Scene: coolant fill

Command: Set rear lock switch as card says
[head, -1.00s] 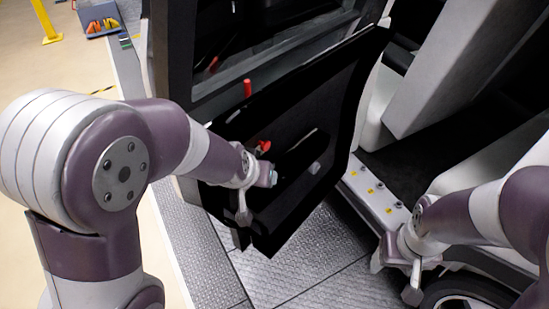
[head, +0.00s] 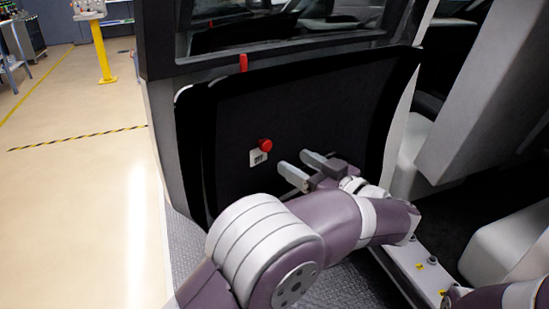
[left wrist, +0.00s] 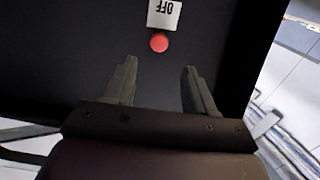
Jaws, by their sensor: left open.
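The rear lock switch shows as a red round knob (head: 265,145) on the dark inner panel of the open car door (head: 330,105). A small white label (head: 258,157) sits beside it; in the left wrist view the label (left wrist: 164,13) reads OFF, next to the red knob (left wrist: 159,42). My left gripper (head: 294,168) is open and empty in front of the panel, to the right of and slightly below the knob. In the left wrist view the knob lies beyond the open fingers (left wrist: 158,80), apart from them. My right gripper is out of view.
A red upright peg (head: 243,63) stands at the door's window sill. The car seat (head: 480,90) and the sill plate (head: 420,268) lie to the right. A yellow post (head: 102,50) stands on the open floor at the left.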

